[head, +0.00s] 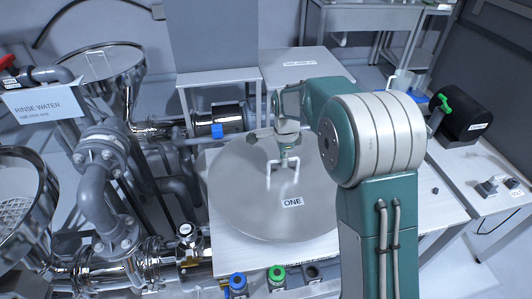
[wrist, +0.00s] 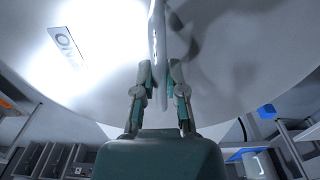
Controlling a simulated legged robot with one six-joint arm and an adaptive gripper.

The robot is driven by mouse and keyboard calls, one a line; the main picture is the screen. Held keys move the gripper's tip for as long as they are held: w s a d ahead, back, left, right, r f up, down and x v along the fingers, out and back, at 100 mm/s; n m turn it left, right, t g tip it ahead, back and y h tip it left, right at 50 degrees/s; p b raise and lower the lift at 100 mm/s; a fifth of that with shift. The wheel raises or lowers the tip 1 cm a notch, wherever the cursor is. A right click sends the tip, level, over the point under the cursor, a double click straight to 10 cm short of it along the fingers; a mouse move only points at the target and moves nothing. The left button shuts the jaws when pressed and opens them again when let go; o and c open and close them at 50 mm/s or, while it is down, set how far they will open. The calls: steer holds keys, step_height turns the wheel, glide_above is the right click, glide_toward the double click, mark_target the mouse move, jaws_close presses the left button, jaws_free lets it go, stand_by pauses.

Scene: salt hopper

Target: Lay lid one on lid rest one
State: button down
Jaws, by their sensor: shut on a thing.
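Lid one (head: 255,205) is a large round grey metal disc with a label reading ONE and a white bar handle. My gripper (head: 287,160) is shut on its handle from above. In the wrist view, the two fingers of my gripper (wrist: 160,82) close on the pale handle (wrist: 157,35), and the lid (wrist: 230,50) fills most of the picture. The lid lies over a white table (head: 235,258) and hides most of it. I cannot tell whether the lid touches the table or hangs above it. I cannot identify lid rest one with certainty.
Two white stands (head: 218,76) are behind the lid; the right one (head: 297,61) has an unreadable label. Steel pipes (head: 105,190) and hoppers (head: 100,65) crowd the left. Blue (head: 238,282) and green (head: 276,273) knobs sit in front. A black machine (head: 466,113) is right.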

mark_target(283, 173)
steer(key=shift+d+f, duration=0.45)
steer(key=shift+d, duration=0.2)
steer(key=shift+d+f, duration=0.4)
steer(key=shift+d, duration=0.2)
steer(key=shift+a+f, duration=0.1)
steer(key=shift+f, duration=0.3)
steer(key=shift+a+f, duration=1.15)
steer(key=shift+f, duration=0.05)
steer(key=shift+a+f, duration=0.15)
steer(key=shift+f, duration=0.15)
steer(key=shift+d+f, duration=0.2)
steer(key=shift+f, duration=0.05)
steer(key=shift+d+f, duration=0.25)
steer(key=shift+d, duration=0.55)
steer(key=shift+a+f, duration=0.1)
steer(key=shift+a, duration=0.6)
steer(key=shift+d+f, duration=0.3)
steer(key=shift+d, duration=0.2)
